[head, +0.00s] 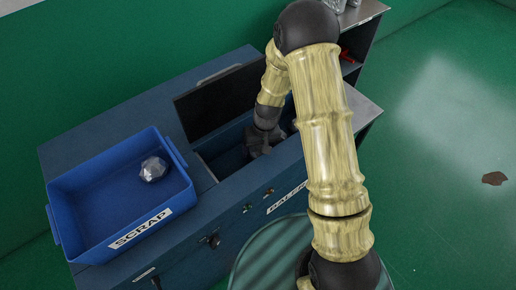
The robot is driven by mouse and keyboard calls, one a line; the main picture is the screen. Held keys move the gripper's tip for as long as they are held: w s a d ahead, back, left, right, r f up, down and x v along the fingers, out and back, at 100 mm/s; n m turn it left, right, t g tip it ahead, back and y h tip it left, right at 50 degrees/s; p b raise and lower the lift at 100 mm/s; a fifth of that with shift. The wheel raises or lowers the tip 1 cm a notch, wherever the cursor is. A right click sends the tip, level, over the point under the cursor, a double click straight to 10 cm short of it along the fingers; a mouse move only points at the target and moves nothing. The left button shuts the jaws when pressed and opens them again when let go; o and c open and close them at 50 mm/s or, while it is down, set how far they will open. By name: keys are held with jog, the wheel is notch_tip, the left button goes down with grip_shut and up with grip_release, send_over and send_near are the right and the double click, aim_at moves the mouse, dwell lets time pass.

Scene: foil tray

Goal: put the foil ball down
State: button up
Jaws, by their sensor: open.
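A crumpled silver foil ball (153,169) lies inside the blue bin labelled SCRAP (88,246), towards its right end. My gripper (257,150) is open and reaches down into the recessed opening (216,152) of the dark blue machine, to the right of the bin. It is well apart from the foil ball. My wrist and the walls of the opening partly hide the fingertips. I cannot make out anything between them.
The dark blue machine (118,106) carries the bin on its left part, with a raised dark lid (222,100) behind the opening. A shelf unit (362,45) stands behind my arm. A brown patch (494,178) lies on the otherwise clear green floor at the right.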

notch_tip(320, 180, up, 12)
jog(key=d, duration=0.1)
jog(key=shift+w+d, duration=0.2)
jog(key=shift+d, duration=0.2)
dwell(0.3)
jog(key=shift+m+t+h, duration=0.4)
jog(key=shift+m+t, duration=0.2)
jog(key=shift+t, duration=0.1)
jog(key=s+d+r, duration=0.5)
jog(key=shift+d, duration=0.2)
jog(key=s+d+r+m+t+h, duration=0.1)
jog(key=s+d+r, duration=0.2)
jog(key=s+d, duration=0.2)
jog(key=s, duration=0.3)
jog(key=shift+m+t, duration=0.3)
